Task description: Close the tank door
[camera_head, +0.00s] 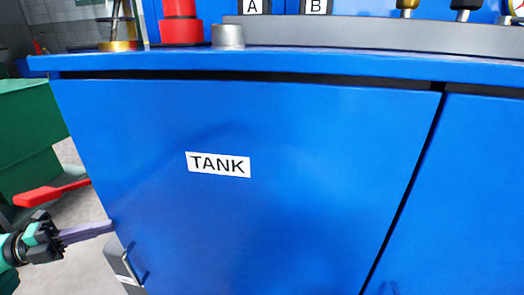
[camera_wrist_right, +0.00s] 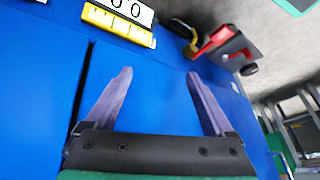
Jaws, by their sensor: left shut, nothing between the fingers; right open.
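The tank door (camera_head: 270,215) is a broad blue panel with a white TANK label (camera_head: 218,165), filling the middle of the head view. It stands almost flush under the blue worktop, with a dark gap along its top; I cannot tell whether it is fully shut. My left gripper (camera_head: 108,229) is shut and empty, its fingertips at the door's left edge, low down. Whether they touch it is unclear. My right gripper (camera_wrist_right: 159,74) shows only in the right wrist view, open and empty, in front of a blue surface.
A second blue panel (camera_head: 470,190) lies right of the door. On the worktop (camera_head: 300,66) stand a red cylinder (camera_head: 181,25) and a metal cylinder (camera_head: 228,36). A green cabinet (camera_head: 30,120) and a red handle (camera_head: 50,192) are at left. A yellow-framed counter (camera_wrist_right: 120,22) shows in the wrist view.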

